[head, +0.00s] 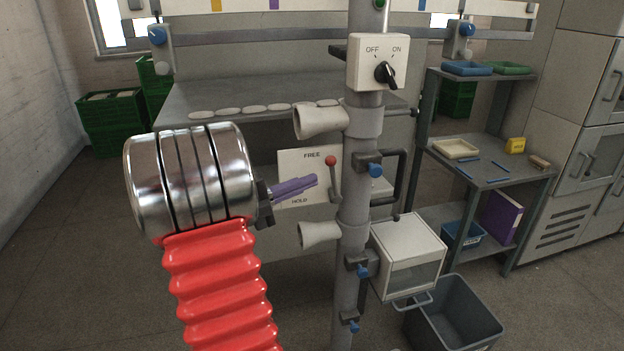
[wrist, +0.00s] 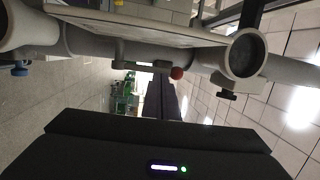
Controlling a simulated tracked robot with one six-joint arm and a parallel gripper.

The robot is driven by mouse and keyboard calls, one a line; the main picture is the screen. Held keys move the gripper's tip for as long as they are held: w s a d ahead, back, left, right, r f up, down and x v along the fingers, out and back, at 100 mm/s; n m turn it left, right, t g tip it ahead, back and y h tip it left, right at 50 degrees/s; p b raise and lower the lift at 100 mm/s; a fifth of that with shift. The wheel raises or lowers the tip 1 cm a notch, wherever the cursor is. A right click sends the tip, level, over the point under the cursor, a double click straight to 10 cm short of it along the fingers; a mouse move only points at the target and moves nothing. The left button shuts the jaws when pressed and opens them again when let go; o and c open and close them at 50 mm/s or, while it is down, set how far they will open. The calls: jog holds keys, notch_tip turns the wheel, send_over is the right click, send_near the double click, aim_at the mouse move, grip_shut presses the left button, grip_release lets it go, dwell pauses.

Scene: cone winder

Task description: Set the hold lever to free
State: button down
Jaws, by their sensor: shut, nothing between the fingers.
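The hold lever has a red ball knob (head: 330,160) on a grey arm (head: 335,185), mounted at the pole beside a pale plate (head: 290,170). The plate reads FREE at the top and HOLD at the bottom. The knob is up, level with the word FREE. My gripper (head: 314,181), with purple fingers, is shut and empty in front of the plate, left of the lever arm and a little below the knob. In the wrist view the red knob (wrist: 176,73) shows close to the dark finger ends (wrist: 170,88); I cannot tell whether they touch.
Cream funnels (head: 320,122) (head: 320,234) stick out left of the pole, above and below the lever. A switch box (head: 378,62) sits higher up. A black handle (head: 398,180) and white box (head: 408,252) are to the right. A grey bin (head: 455,315) stands on the floor.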

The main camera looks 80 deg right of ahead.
jog(key=v, duration=1)
jog(key=shift+w+a+f, duration=0.2)
dwell(0.4)
